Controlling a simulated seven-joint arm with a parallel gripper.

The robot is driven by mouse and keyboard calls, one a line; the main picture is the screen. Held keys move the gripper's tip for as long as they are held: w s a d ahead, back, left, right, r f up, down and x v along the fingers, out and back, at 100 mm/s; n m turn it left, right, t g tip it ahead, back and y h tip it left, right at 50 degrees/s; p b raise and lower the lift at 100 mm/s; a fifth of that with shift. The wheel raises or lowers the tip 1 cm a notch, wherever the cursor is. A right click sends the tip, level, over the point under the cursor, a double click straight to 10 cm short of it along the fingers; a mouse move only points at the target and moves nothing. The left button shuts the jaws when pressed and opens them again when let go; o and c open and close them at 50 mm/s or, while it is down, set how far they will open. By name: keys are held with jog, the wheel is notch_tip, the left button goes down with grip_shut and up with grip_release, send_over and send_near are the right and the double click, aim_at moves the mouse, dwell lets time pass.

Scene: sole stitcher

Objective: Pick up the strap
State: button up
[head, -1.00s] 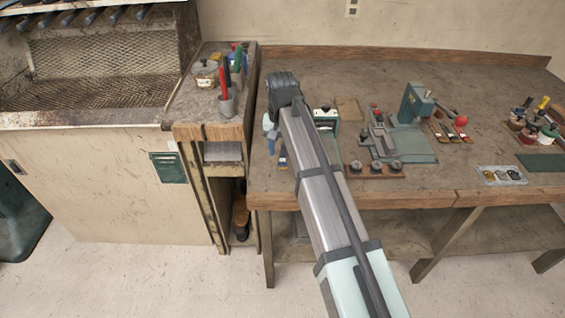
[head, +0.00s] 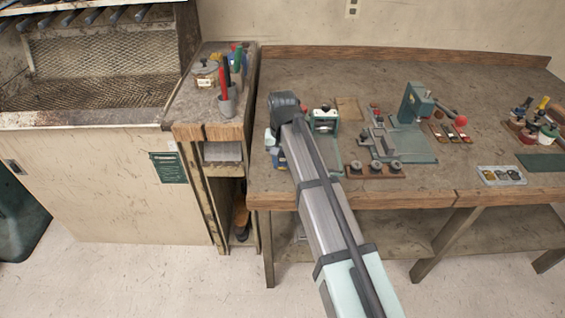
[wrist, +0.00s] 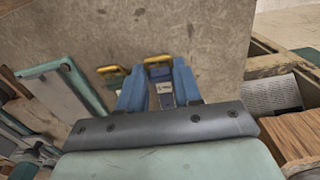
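My gripper (wrist: 160,88) reaches down over the left end of the workbench, its two blue fingers spread apart. Between the fingers in the wrist view is a small dark blue-grey piece with a pale label and a yellow, handle-like end (wrist: 158,62). A second yellow-ended piece (wrist: 112,71) lies to its left, outside the fingers. I cannot tell for certain which of these is the strap. In the head view my arm hides most of this spot; a small blue and yellow piece (head: 280,159) shows beside it. I see no clear contact between fingers and piece.
The workbench (head: 300,64) holds a green press (head: 415,103), a wooden rack with several dark knobs (head: 374,170) and a tan sheet (head: 348,108). A side shelf with a tool cup (head: 227,105) stands to the left. The bench's front edge is close.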

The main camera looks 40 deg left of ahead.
jog(key=c, duration=0.4)
jog(key=shift+r, duration=0.1)
